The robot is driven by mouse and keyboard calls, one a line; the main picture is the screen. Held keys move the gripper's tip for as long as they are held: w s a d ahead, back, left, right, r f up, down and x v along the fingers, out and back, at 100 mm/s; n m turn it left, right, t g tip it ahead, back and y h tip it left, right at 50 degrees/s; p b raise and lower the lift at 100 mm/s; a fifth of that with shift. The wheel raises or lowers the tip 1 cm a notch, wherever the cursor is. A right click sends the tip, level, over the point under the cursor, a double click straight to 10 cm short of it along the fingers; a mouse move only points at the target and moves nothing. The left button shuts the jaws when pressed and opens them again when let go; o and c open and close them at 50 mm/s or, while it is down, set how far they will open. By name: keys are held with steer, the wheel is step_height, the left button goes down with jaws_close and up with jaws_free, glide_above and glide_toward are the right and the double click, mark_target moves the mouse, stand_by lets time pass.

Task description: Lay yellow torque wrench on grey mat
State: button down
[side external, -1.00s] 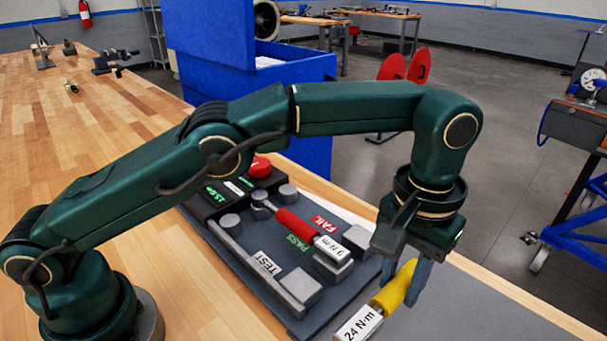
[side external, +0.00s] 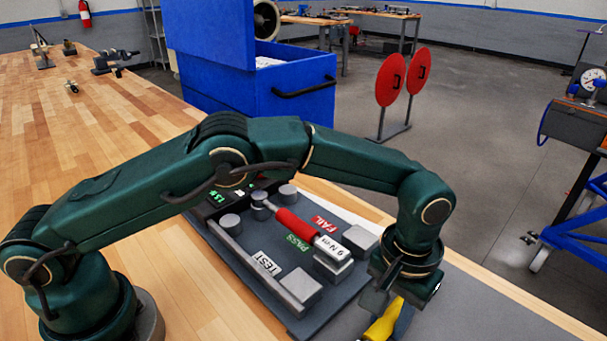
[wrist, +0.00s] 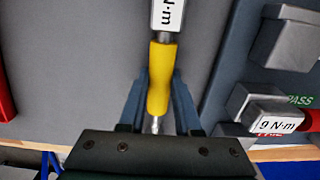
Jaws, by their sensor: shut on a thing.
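The yellow torque wrench (side external: 383,325) is in my gripper (side external: 392,312), low at the bottom of the side view, where its far end is cut off. In the wrist view my gripper (wrist: 160,105) is shut on the yellow handle (wrist: 160,75), with one finger on each side. A white label ending in "N·m" shows at its upper end (wrist: 168,15). The grey mat (side external: 480,310) lies on the bench to the right of the test rig, and it fills the background under the wrench in the wrist view (wrist: 80,60). I cannot tell whether the wrench touches the mat.
The dark test rig (side external: 225,255) stands left of my gripper, with metal blocks and PASS, FAIL and TEST labels. A red wrench (side external: 295,226) marked 9 N·m lies on it. Something red (wrist: 5,105) shows at the wrist view's left edge. A blue bin (side external: 290,75) stands behind.

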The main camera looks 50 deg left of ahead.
steer(key=shift+f, duration=0.15)
steer(key=c, duration=0.5)
jaws_free()
steer(key=shift+a+f, duration=0.1)
steer(key=shift+a, duration=0.05)
steer(key=c, duration=0.4)
steer(key=shift+o, duration=1.4)
